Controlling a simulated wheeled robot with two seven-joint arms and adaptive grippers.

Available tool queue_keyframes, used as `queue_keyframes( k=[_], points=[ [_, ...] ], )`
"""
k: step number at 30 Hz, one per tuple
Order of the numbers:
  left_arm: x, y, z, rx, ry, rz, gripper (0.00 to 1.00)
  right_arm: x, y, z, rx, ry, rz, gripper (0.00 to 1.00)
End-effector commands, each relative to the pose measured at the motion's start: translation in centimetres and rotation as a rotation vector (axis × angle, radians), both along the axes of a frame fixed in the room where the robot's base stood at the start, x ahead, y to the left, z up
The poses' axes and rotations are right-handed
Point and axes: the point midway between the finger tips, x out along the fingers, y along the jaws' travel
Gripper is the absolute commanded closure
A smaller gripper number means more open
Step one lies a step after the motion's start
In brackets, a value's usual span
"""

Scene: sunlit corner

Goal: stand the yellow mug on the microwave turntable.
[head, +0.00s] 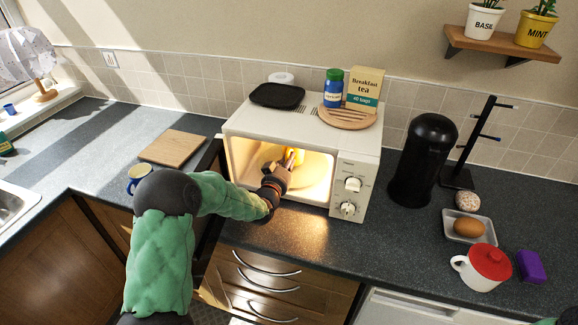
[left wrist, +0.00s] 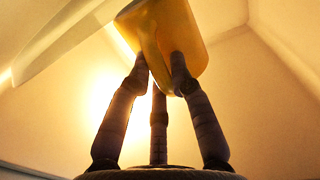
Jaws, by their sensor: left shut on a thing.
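The microwave (head: 375,195) stands on the counter with its door open to the left and its inside lit. My left gripper (head: 281,172) reaches into it and is shut on the yellow mug (head: 293,155). In the left wrist view the fingers (left wrist: 160,78) close on the mug (left wrist: 185,35) around its handle side. The gripper hides most of the mug in the head view. The pale round turntable (head: 318,166) lies on the microwave floor around and under the mug. I cannot tell whether the mug touches it. My right gripper is out of view.
The open door (head: 210,165) borders my left arm. A blue mug (head: 137,177) and a wooden board (head: 172,148) are left of it. A black canister (head: 423,160) stands right of the microwave. A black plate (head: 277,95) and a tea box (head: 364,89) are on top.

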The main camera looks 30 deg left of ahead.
Motion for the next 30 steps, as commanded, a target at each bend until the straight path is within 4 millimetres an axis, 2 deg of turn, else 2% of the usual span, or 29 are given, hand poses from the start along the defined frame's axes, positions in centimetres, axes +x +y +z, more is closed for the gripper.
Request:
queue_keyframes(
  k=[1, 4, 16, 17, 18, 19, 30],
  points=[
    [0.06, 0.07, -0.77, 0.002, -0.005, 0.001, 1.0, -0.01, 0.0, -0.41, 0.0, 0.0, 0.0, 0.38],
    [0.41, 0.14, -1.35, 0.002, -0.007, 0.001, 1.0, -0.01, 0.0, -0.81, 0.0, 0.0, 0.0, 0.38],
    [0.43, 0.14, -1.53, 0.003, -0.007, 0.0, 1.0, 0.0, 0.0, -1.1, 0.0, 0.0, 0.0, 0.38],
    [0.38, 0.06, -1.76, 0.0, -0.002, -0.001, 0.73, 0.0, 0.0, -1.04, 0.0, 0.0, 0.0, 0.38],
    [0.38, 0.06, -1.7, 0.0, -0.002, -0.001, 0.62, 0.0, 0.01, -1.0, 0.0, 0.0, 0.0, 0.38],
    [0.38, 0.06, -1.69, 0.0, -0.002, -0.001, 0.55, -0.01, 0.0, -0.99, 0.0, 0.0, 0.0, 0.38],
    [0.38, 0.07, -1.57, 0.001, -0.001, -0.001, 0.55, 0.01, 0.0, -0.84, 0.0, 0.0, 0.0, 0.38]
  ],
)
